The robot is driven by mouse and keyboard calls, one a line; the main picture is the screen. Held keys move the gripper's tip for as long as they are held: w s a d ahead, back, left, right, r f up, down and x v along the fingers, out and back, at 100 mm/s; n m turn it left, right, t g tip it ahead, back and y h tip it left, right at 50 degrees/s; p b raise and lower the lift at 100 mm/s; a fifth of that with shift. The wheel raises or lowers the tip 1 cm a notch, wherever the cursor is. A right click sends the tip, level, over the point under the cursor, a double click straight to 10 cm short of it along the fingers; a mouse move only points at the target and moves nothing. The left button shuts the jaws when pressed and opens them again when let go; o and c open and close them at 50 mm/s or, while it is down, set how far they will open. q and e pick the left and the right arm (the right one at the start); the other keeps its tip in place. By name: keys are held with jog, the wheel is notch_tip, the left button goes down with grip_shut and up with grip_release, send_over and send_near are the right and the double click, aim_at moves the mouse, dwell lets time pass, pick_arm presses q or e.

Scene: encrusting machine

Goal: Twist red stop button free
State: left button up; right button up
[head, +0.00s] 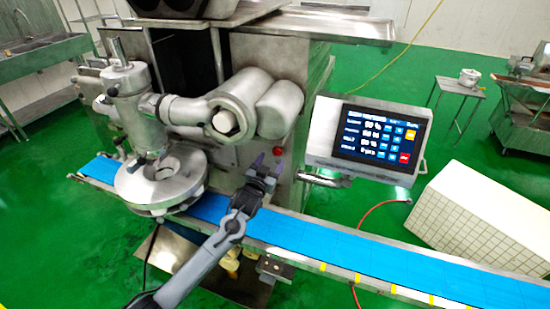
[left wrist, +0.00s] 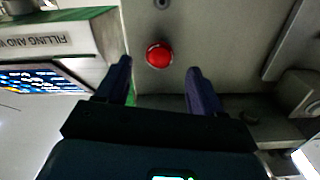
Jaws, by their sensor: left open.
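The red stop button (left wrist: 159,55) is a round red knob on the machine's grey metal panel (left wrist: 215,35). In the left wrist view it shows between and just beyond the two fingertips of my left gripper (left wrist: 158,72). The fingers are apart, one on each side of the button in the picture, and nothing is between them; I cannot tell the exact gap to the button. In the head view my left gripper (head: 266,166) is in front of the panel above the blue belt, and the button shows only as a small red spot (head: 277,151). My right gripper is not in view.
A blue conveyor belt (head: 330,247) runs below my left gripper. A control screen (head: 377,134) on a grey box stands to the right. A round metal forming unit (head: 160,183) is to the left. The panel around the button is mostly bare.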

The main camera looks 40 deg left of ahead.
aim_at(276, 154)
pick_arm(q)
jog(key=shift+b+x, duration=0.3)
jog(key=shift+x, duration=1.95)
